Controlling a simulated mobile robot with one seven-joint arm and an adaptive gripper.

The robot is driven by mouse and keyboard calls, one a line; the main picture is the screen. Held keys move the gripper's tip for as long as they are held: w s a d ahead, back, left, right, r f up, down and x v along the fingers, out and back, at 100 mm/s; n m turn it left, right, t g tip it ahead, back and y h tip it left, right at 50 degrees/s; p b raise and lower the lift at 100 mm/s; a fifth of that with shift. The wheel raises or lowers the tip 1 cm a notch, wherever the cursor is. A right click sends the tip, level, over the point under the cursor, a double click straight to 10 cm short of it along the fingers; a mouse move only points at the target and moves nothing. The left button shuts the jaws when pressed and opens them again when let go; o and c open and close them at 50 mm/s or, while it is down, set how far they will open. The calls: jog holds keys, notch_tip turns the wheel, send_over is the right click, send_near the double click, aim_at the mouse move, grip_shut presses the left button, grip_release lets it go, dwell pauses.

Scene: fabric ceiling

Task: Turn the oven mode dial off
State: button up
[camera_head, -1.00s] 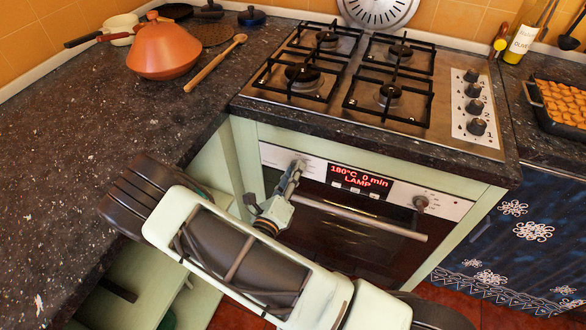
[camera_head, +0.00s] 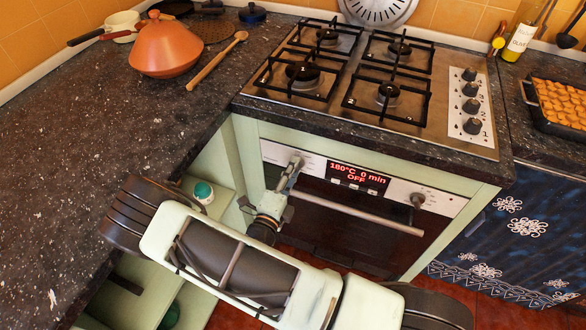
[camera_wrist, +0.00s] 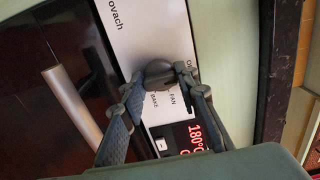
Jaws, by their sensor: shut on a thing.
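The oven's (camera_head: 330,225) control panel has a display (camera_head: 357,177) reading "180°C 0 min OFF". The oven mode dial (camera_head: 299,157) is left of the display and partly hidden by my gripper (camera_head: 293,168).
A second knob (camera_head: 417,200) is right of the display. The oven door handle (camera_head: 360,215) runs below the panel. The hob (camera_head: 350,130) and dark countertop (camera_head: 110,120) are above. An open cupboard with a green-lidded jar (camera_head: 203,192) is to the left.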

dwell(0.4)
jog(key=o, duration=1.1)
jog(key=shift+o, duration=0.2)
jog(key=v, duration=1.2)
jog(key=shift+d+r, duration=0.1)
